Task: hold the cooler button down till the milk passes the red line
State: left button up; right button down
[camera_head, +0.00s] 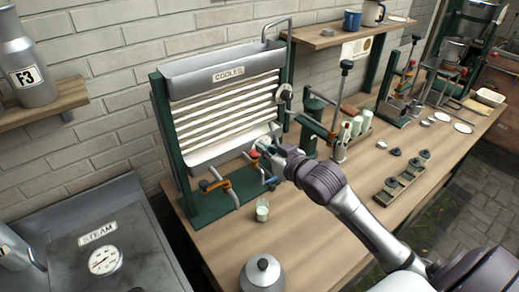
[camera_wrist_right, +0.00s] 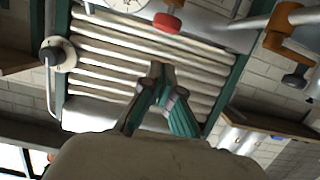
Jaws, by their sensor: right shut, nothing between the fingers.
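The cooler (camera_head: 225,75) is a ribbed metal panel in a green frame on the bench; its ribs fill much of the right wrist view (camera_wrist_right: 110,60). A small red knob (camera_head: 253,153), perhaps the button, sits low on its front and also shows in the wrist view (camera_wrist_right: 168,22). My right gripper (camera_head: 264,150) is shut and empty in front of the cooler's lower right; in the wrist view its fingertips (camera_wrist_right: 158,72) appear apart from the red knob. Contact cannot be judged. A small glass with whitish milk (camera_head: 262,210) stands below; I cannot make out a red line. My left gripper is out of view.
Orange-handled (camera_head: 212,185) and blue-handled (camera_head: 271,182) taps stick out beside the red knob. A grey can (camera_head: 262,273) stands at the bench front. A green hand press (camera_head: 315,118) and pale bottles (camera_head: 355,127) stand to the right.

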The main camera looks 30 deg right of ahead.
jog(key=b+v, duration=0.1)
jog(key=v, duration=0.6)
jog(key=shift+r+b, duration=0.15)
jog(key=shift+b, duration=0.25)
jog(key=shift+d, duration=0.15)
jog(key=shift+s, duration=0.1)
